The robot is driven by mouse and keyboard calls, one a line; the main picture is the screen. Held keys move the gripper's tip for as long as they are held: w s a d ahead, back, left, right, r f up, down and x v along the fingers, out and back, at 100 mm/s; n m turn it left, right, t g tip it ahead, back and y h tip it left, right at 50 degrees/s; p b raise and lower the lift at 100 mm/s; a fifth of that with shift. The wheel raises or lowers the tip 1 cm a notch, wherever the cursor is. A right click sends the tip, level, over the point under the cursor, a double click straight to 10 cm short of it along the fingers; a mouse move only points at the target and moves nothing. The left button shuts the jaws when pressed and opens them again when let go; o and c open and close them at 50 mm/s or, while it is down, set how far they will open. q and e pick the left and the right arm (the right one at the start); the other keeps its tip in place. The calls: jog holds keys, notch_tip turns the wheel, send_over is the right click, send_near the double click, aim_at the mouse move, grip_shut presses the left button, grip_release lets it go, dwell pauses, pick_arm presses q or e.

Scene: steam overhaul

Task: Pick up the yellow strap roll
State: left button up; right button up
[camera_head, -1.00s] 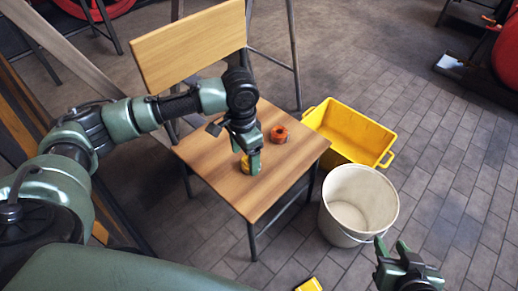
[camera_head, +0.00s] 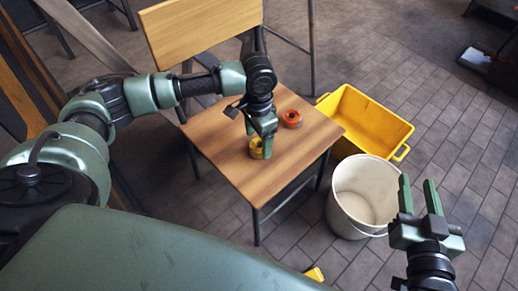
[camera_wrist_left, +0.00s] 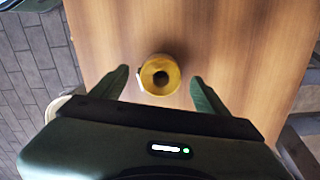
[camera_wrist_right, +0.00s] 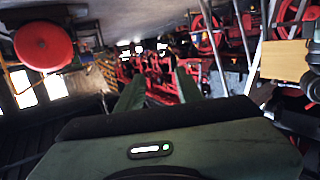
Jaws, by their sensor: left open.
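The yellow strap roll (camera_head: 254,150) lies on the wooden chair seat, partly hidden by my left gripper (camera_head: 262,143). In the left wrist view the roll (camera_wrist_left: 161,91) shows from above, with a dark central hole and a pale strap end at its left. My left gripper (camera_wrist_left: 163,78) is open and points down, with one finger on each side of the roll and a gap at both sides. My right gripper (camera_head: 419,188) is open and empty, raised to the right of the bucket.
An orange roll (camera_head: 292,119) lies on the chair seat (camera_head: 220,131), behind and right of the yellow one. A yellow crate (camera_head: 372,118) and a white bucket (camera_head: 345,213) stand on the floor right of the chair. A small yellow object (camera_head: 315,274) shows at the bottom edge.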

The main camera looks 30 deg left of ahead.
aim_at(259, 145)
pick_arm(q)
jog(key=f, duration=0.1)
jog(key=f+b, duration=0.1)
jog(key=f, duration=0.1)
jog(key=shift+w, duration=0.2)
jog(key=shift+f, duration=0.1)
jog(key=c, duration=1.5)
pick_arm(e)
notch_tip(259, 145, up, 8)
jog(key=a+t+y, duration=0.1)
jog(key=t, duration=0.3)
jog(key=shift+f, duration=0.25)
